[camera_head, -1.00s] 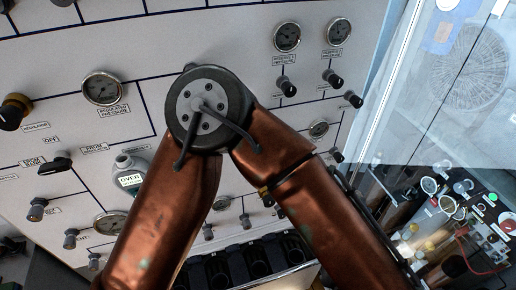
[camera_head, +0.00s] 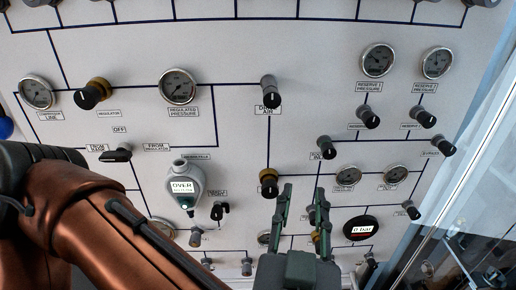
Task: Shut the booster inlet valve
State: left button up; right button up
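The light grey panel (camera_head: 225,125) carries several black valve knobs. I cannot read which label marks the booster inlet valve. A brass-collared knob (camera_head: 268,182) sits just up and left of my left gripper (camera_head: 302,192) in the picture. Another knob (camera_head: 326,148) sits above the right fingertip. My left gripper is open, its two dark green fingers pointing up the picture, with nothing seen held between them. A small brass-collared knob (camera_head: 315,238) is partly hidden behind the right finger. I cannot tell how far the fingers are from the panel. My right gripper is not in view.
Gauges (camera_head: 179,86) and more knobs (camera_head: 92,94) spread across the panel. A grey meter (camera_head: 185,188) reads "OVER". A round black display (camera_head: 361,228) reads "0 bar", right of the gripper. A clear glass pane (camera_head: 470,200) stands at right.

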aim_at(328, 152)
jog(key=u, duration=2)
jog(key=k, duration=0.75)
jog(key=z, duration=1.6)
jog(key=i, duration=0.5)
jog(key=u, duration=0.05)
